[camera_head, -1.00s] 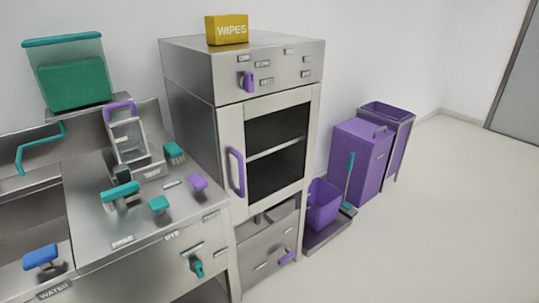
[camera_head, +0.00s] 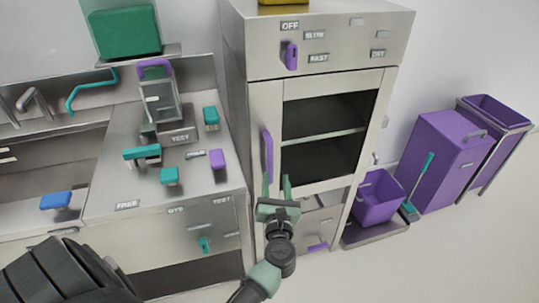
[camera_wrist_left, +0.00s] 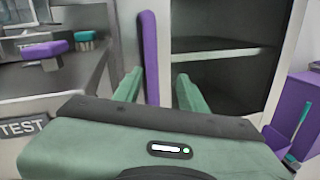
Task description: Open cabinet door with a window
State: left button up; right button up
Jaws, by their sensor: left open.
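The cabinet door (camera_head: 265,105) is shut, with a dark window (camera_head: 325,105) showing a shelf inside. Its upright purple handle (camera_head: 267,157) is on the door's left side. My left gripper (camera_head: 277,186) is open and empty, just below and in front of the handle's lower end. In the left wrist view, the handle (camera_wrist_left: 148,60) stands ahead between the green fingers (camera_wrist_left: 158,88), closer to the left finger. I cannot tell whether a finger touches it. My right gripper is not in view.
A metal counter (camera_head: 110,190) with teal and purple knobs stands left of the cabinet. A purple bucket (camera_head: 378,197) and a purple bin (camera_head: 440,165) stand on the floor to the right. The floor at the lower right is clear.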

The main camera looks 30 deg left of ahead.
aim_at(271, 160)
pick_arm(q)
jog(key=w+a+n, duration=0.1)
jog(key=w+a, duration=0.1)
jog(key=w+a+r+n+p, duration=0.1)
jog(key=w+a, duration=0.1)
jog(key=w+a+r+n, duration=0.1)
jog(key=w+a, duration=0.1)
jog(key=shift+g+y, duration=0.3)
jog(key=shift+g, duration=0.1)
jog(key=shift+d, duration=0.1)
grip_shut()
dwell(1.2)
